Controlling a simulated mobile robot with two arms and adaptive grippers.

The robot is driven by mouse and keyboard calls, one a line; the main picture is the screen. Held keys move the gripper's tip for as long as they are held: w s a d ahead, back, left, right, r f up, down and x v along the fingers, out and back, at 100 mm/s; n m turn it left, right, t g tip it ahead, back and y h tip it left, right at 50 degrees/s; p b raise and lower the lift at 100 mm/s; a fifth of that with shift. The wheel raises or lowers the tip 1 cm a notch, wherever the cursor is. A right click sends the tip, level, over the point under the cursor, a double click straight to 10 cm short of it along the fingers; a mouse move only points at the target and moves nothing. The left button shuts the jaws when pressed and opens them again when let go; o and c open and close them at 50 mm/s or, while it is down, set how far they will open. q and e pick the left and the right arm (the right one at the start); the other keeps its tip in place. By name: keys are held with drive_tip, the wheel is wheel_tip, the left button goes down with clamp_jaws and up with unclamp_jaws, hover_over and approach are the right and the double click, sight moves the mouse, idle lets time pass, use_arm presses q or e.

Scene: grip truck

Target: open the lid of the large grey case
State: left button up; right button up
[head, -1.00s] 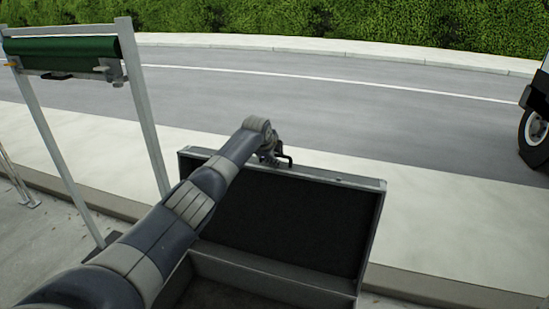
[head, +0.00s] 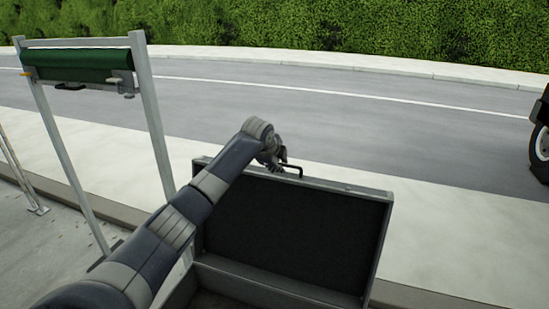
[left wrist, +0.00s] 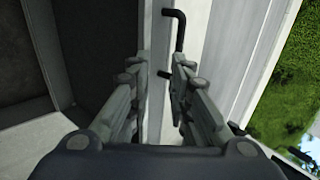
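The large grey case (head: 280,287) is at the bottom of the head view, with its lid (head: 300,225) standing up and its dark lining facing me. A black handle (head: 292,169) sticks out from the lid's top edge; it also shows in the left wrist view (left wrist: 178,32). My left gripper (head: 275,163) is at that edge, beside the handle. In the left wrist view its two fingers (left wrist: 157,72) are apart, on either side of the lid's rim, with one handle end between them. Contact with the rim is unclear. My right gripper is not in view.
A metal frame with a green roll (head: 80,65) stands at the left. Pale pavement (head: 450,235) and a road (head: 330,110) lie behind the case, with a hedge (head: 300,25) beyond. A vehicle wheel (head: 541,150) shows at the right edge.

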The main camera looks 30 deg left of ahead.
use_arm(q)
drive_tip(key=v, duration=0.5)
drive_tip(key=shift+r, duration=0.15)
idle(0.5)
